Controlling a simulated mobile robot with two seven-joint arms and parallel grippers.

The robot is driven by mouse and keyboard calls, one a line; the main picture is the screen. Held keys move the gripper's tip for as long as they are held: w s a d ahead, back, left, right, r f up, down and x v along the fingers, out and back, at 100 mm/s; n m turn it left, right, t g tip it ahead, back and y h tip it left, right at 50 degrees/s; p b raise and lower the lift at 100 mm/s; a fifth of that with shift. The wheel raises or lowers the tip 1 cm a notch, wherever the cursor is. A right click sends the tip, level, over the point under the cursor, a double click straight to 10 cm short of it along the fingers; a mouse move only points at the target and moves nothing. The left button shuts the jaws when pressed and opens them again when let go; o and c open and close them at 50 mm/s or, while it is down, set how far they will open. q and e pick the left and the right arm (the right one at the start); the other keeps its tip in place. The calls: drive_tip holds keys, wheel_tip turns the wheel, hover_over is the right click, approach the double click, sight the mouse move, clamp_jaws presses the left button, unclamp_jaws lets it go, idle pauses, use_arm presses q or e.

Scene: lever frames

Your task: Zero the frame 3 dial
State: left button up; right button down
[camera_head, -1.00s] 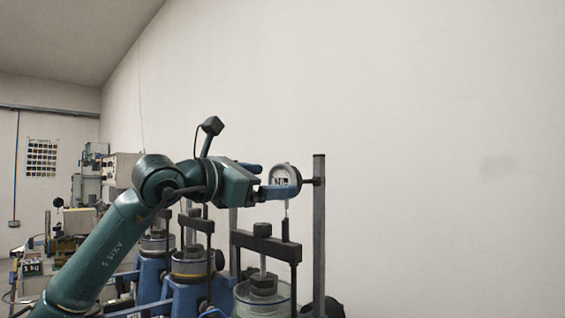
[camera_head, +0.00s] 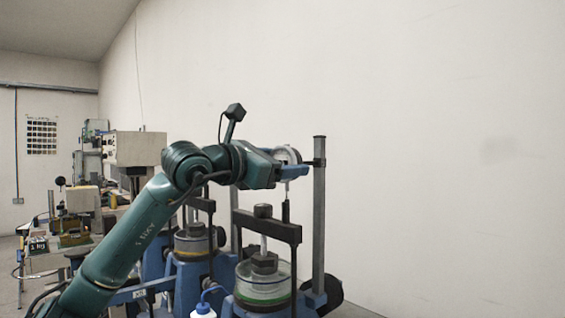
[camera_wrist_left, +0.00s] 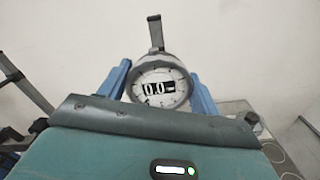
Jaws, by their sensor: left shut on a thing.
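The dial (camera_head: 286,153) is a round white gauge on a bracket from the upright post (camera_head: 319,220) of the nearest lever frame. In the head view my left gripper (camera_head: 291,170) covers much of it. In the left wrist view the dial face (camera_wrist_left: 160,100) points at the camera, with a small black and white readout that looks like 0.0; its last part is unclear. The blue fingers of my left gripper (camera_wrist_left: 160,76) lie on either side of the dial housing and are shut on it. My right gripper is not in view.
The nearest frame has a dark crossbar (camera_head: 266,226) above a clear-walled cell (camera_head: 263,283). More blue lever frames stand behind, partly hidden by my arm. A white bottle (camera_head: 203,311) is at the bottom. A cluttered bench (camera_head: 60,255) stands at left. The wall right of the post is bare.

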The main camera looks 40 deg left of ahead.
use_arm(q)
drive_tip(key=c, duration=0.3)
drive_tip(key=shift+m, duration=0.7)
drive_tip(key=o, duration=1)
